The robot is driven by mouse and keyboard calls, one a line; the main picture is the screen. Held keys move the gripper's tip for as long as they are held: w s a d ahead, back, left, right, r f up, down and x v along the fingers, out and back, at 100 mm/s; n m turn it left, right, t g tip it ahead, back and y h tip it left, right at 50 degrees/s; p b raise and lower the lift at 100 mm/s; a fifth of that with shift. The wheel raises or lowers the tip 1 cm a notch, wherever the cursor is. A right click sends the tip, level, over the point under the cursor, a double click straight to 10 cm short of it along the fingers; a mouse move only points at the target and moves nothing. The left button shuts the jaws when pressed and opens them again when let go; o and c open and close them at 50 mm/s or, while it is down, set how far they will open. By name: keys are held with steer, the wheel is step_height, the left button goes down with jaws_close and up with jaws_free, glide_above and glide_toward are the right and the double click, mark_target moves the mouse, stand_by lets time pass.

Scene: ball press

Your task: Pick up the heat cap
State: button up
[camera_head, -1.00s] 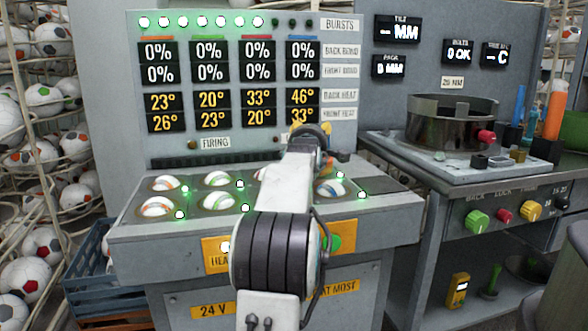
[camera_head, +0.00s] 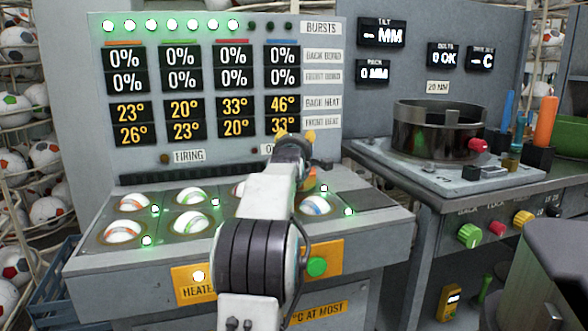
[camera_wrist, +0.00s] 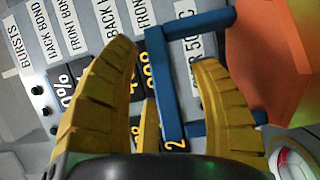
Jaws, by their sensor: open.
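In the wrist view a blue bar frame (camera_wrist: 165,90) lies between my yellow fingers, with an orange body (camera_wrist: 270,60) on its right. Together they look like the heat cap; no label on them confirms it. I cannot tell whether the fingers touch the blue bar. In the head view only a small orange part (camera_head: 309,181) shows beside my arm; my arm hides the rest. My gripper (camera_head: 295,138) is open, at the right end of the console in front of the display panel. It also shows in the wrist view (camera_wrist: 163,60).
The console (camera_head: 385,235) has several cups with balls, such as the front left one (camera_head: 123,231), and a green button (camera_head: 317,267). On the right bench stand a dark round pan (camera_head: 437,128) and an orange cylinder (camera_head: 545,121). Ball racks (camera_head: 30,150) stand left.

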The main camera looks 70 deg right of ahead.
steer(key=shift+s+a, duration=0.1)
jaws_close()
stand_by(0.4)
